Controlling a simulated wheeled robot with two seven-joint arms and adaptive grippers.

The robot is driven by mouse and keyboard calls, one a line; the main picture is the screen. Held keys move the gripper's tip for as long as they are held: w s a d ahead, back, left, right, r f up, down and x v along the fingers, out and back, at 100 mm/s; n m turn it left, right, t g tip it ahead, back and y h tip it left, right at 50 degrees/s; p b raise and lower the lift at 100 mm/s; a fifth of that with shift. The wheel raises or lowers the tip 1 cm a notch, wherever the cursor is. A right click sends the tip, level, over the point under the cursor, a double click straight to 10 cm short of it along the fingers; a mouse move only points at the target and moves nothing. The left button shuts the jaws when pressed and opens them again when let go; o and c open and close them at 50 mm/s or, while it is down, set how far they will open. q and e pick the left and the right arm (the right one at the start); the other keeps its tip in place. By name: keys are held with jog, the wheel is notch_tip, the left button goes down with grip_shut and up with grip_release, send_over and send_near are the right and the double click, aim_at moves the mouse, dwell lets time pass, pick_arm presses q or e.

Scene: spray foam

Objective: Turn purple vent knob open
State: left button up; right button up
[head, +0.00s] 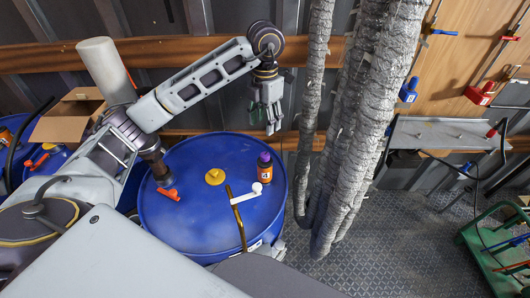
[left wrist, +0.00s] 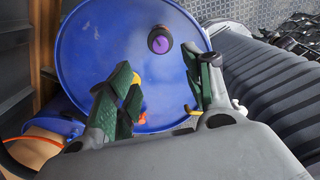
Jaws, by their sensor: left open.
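The purple knob (head: 264,157) tops a small orange-brown bottle-like body (head: 265,174) with a white label, standing upright on the blue drum's lid near its right edge. In the left wrist view the purple knob (left wrist: 161,45) shows from above, beyond and roughly between the fingertips. My left gripper (head: 273,126) hangs fingers-down above and behind the knob, apart from it. In the left wrist view my left gripper (left wrist: 167,78) has its green-padded fingers spread with nothing between them. My right gripper is not in view.
The blue drum (head: 190,225) also bears a yellow cap (head: 215,176), a white lever (head: 247,193) and an orange-red handle (head: 169,193). Silver-wrapped pipes (head: 347,150) stand just right of the drum. An open cardboard box (head: 70,117) is at left. The floor at right is partly clear.

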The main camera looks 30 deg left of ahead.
aim_at(265, 154)
pick_arm(q)
jog(key=shift+w+f, duration=0.1)
jog(key=shift+f, duration=0.1)
jog(key=shift+f+p, duration=0.75)
jog(key=shift+f, duration=5.95)
jog(key=c, duration=1)
jog(key=shift+n+b, duration=0.35)
jog(key=shift+n, duration=0.35)
